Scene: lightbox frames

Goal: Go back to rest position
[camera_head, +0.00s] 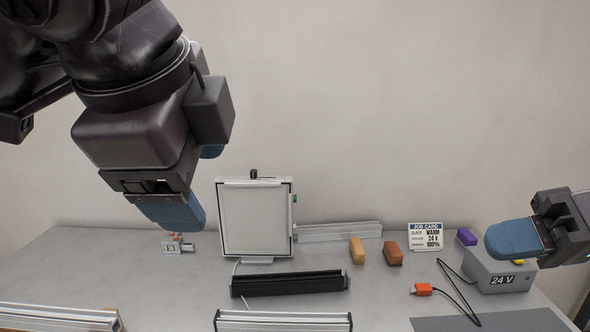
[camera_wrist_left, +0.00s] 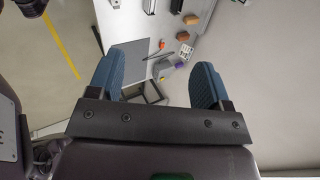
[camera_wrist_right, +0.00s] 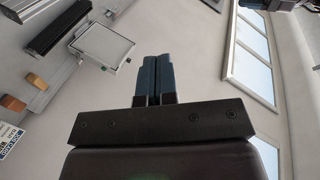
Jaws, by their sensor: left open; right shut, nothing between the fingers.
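My left gripper (camera_head: 172,212) hangs at the upper left in the head view, above the table's back left part. Its blue fingers stand apart and empty in the left wrist view (camera_wrist_left: 156,88). My right gripper (camera_head: 505,240) is at the right edge of the head view, in front of or above the grey 24 V box (camera_head: 487,277); I cannot tell the gap. Its fingers are together with nothing between them in the right wrist view (camera_wrist_right: 154,75). Both grippers appear clear of the table.
The table (camera_head: 190,270) holds a white light panel (camera_head: 254,218), a black bar (camera_head: 290,284), aluminium rails (camera_head: 283,322), an orange block (camera_head: 357,250), a brown block (camera_head: 393,253), a purple block (camera_head: 466,237), a job card (camera_head: 425,236), an orange connector (camera_head: 423,289) and a grey mat (camera_head: 490,322).

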